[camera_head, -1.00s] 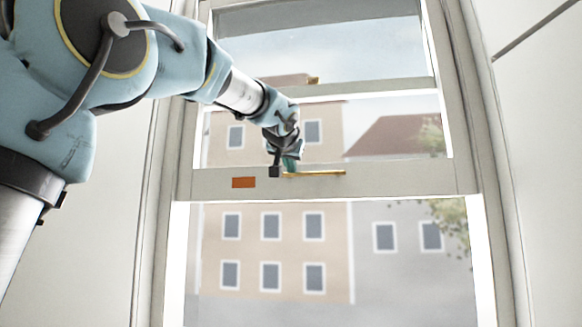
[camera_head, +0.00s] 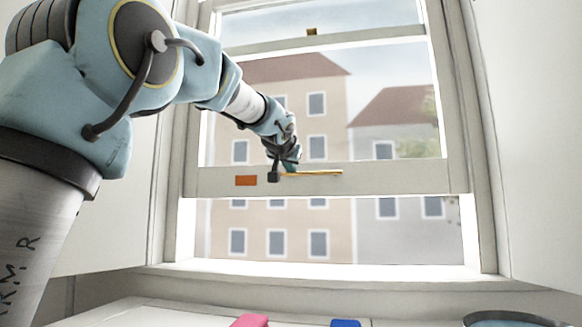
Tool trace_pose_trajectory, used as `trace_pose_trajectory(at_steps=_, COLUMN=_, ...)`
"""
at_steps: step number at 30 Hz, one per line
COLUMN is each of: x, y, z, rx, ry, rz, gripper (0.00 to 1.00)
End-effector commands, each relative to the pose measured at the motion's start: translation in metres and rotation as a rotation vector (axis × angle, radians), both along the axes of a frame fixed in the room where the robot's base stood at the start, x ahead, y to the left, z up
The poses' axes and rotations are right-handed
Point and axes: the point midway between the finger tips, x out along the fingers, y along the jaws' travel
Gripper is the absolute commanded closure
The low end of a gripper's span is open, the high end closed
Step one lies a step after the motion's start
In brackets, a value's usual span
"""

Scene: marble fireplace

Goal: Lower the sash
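The white window sash (camera_head: 400,179) is partly raised, with a clear gap between its bottom rail and the sill (camera_head: 330,273). A brass lift handle (camera_head: 318,172) runs across the bottom rail, with an orange label (camera_head: 246,180) to its left. My gripper (camera_head: 279,174) is at the left end of the handle, its fingers against or just in front of the rail. The fingertips are small and dark here, so I cannot tell whether they close on the handle. A small brass catch (camera_head: 312,31) sits on the upper rail.
Below the sill is a white surface with a pink object (camera_head: 249,321), a blue object (camera_head: 345,323) and a round blue-rimmed dish (camera_head: 508,319) along the bottom edge. White frame posts stand on both sides of the window. Buildings show outside.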

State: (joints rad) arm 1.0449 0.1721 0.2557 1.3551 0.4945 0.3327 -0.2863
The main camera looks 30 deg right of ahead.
Motion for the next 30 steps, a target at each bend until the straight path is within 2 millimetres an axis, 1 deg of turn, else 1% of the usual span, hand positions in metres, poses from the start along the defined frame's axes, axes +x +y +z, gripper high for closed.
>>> trace_pose_trajectory(at_steps=1, x=0.001, y=0.000, z=-0.029, rx=0.003, ry=0.004, rz=0.001, gripper=1.00)
trace_pose_trajectory(at_steps=9, x=0.001, y=0.000, z=-0.097, rx=0.003, ry=0.003, rz=0.002, gripper=1.00)
trace_pose_trajectory(at_steps=15, x=0.001, y=0.000, z=-0.142, rx=0.004, ry=0.003, rz=0.002, gripper=1.00)
trace_pose_trajectory(at_steps=21, x=0.001, y=0.000, z=-0.175, rx=0.004, ry=0.003, rz=0.002, gripper=1.00)
trace_pose_trajectory(at_steps=25, x=0.001, y=0.000, z=-0.189, rx=0.003, ry=0.002, rz=0.002, gripper=1.00)
trace_pose_trajectory(at_steps=30, x=0.001, y=0.000, z=-0.198, rx=0.003, ry=0.002, rz=0.002, gripper=1.00)
